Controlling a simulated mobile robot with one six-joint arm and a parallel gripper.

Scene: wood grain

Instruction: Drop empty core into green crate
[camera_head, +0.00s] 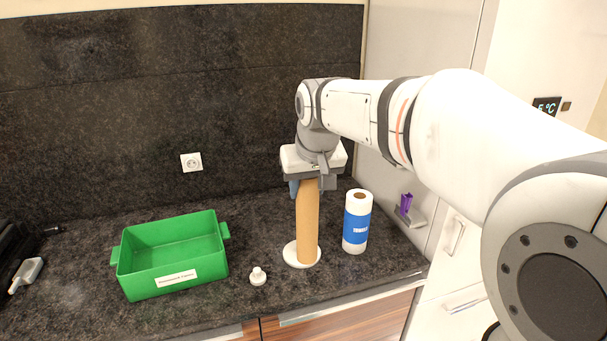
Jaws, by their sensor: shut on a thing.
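The empty core (307,222), a brown cardboard tube, stands near upright at the round white base (301,256) of a holder. My gripper (308,181) is above it, pointing down, and is shut on the top of the core. The fingertips are partly hidden by the gripper body and the core's top. I cannot tell whether the core still rests on the base. The green crate (128,254) stands on the counter to the left, with a white label on its front. It looks empty.
A white paper roll with a blue band (356,229) stands close to the right of the core. A small white knob-like piece (258,276) lies between crate and base. A dark counter (80,313) carries everything. A wall socket (191,162) is behind. Dark items sit at far left.

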